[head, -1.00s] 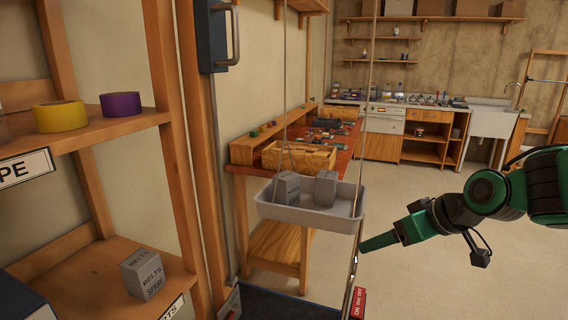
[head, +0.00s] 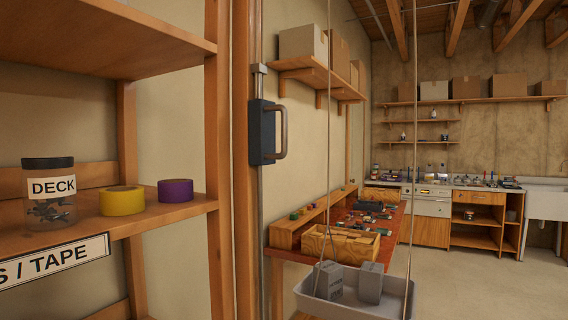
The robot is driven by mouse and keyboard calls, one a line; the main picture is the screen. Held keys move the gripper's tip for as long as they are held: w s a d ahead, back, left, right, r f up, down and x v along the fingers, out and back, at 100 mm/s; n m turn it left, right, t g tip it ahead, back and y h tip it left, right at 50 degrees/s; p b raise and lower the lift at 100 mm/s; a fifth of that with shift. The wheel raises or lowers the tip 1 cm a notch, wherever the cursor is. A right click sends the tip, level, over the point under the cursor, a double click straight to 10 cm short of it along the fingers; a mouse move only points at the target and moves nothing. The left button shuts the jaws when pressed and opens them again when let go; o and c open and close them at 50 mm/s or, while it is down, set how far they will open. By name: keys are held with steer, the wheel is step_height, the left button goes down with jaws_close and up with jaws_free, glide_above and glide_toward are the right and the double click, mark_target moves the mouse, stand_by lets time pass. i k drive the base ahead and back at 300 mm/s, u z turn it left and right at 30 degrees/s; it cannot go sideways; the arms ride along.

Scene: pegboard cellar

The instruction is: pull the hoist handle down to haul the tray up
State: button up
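The block sits on a vertical metal rail (head: 260,82) fixed along a wooden post, near the rail's upper part. The grey tray (head: 346,303) hangs on cords (head: 414,150) at the lower right of the handle and is cut by the bottom edge of the head view. Two grey blocks (head: 369,283) rest in it. My gripper and arm are out of view.
A shelf unit (head: 165,222) on the left holds a jar (head: 49,195), yellow tape (head: 121,201) and purple tape (head: 175,190). A workbench (head: 388,227) with a wooden toolbox (head: 340,244) stands behind the tray. Open floor (head: 470,285) lies at the right.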

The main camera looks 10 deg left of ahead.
mark_target(262, 112)
steer(key=u, duration=0.95)
steer(key=k, duration=0.95)
steer(key=z, duration=0.9)
steer(key=i, duration=1)
steer(key=u, duration=0.05)
